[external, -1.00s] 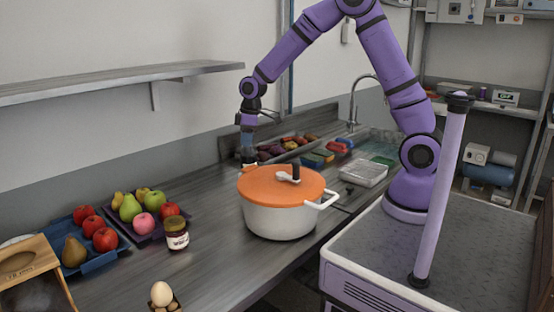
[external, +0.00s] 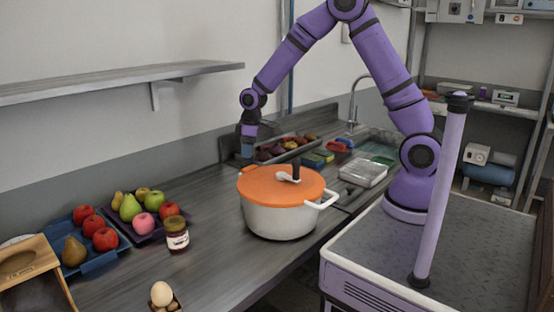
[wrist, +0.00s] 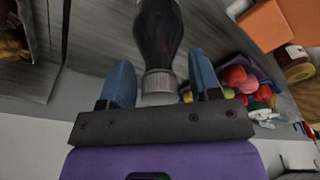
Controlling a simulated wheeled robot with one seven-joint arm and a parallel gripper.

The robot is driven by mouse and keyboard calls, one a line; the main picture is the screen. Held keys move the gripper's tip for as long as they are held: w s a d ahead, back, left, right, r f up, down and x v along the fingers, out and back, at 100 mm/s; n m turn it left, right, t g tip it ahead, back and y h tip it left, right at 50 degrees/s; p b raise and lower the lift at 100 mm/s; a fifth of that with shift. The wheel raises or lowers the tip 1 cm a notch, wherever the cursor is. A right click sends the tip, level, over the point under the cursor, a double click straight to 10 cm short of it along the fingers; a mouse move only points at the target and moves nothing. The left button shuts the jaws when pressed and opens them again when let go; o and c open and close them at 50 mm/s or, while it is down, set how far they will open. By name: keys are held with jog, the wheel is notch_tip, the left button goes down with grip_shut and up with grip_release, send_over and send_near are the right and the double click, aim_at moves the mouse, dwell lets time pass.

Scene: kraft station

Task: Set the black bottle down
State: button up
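The black bottle (wrist: 158,35) shows in the wrist view, with its grey cap (wrist: 158,84) toward my gripper and its dark body reaching away toward the counter. My gripper (wrist: 161,82) has its two blue fingers spread on either side of the bottle's top, with a visible gap on both sides. It is open. In the external view my gripper (external: 247,150) points down behind the pot, near the wall. There the bottle is too small and dark to make out clearly, and its base cannot be seen.
A white pot with an orange lid (external: 280,186) stands just in front of my gripper. A tray of dark produce (external: 290,148) is to its right. A jar (external: 176,234) and fruit trays (external: 88,240) are at the left. Counter between jar and pot is clear.

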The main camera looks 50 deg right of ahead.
jog(key=r, duration=0.7)
jog(key=s+d+r, duration=0.1)
jog(key=r, duration=0.3)
jog(key=shift+s+d+r, duration=0.1)
jog(key=shift+r, duration=0.25)
jog(key=s+d+r+m+t, duration=0.2)
jog(key=s+d+r+m, duration=0.2)
jog(key=s+d+r, duration=0.95)
jog(key=s+d+m+t, duration=0.1)
jog(key=s+d+m, duration=0.1)
jog(key=s, duration=0.7)
jog(key=s+d+f+m+t+h, duration=0.1)
jog(key=s+d+m, duration=0.2)
jog(key=s, duration=0.6)
jog(key=shift+s, duration=0.3)
jog(key=shift+f, duration=0.1)
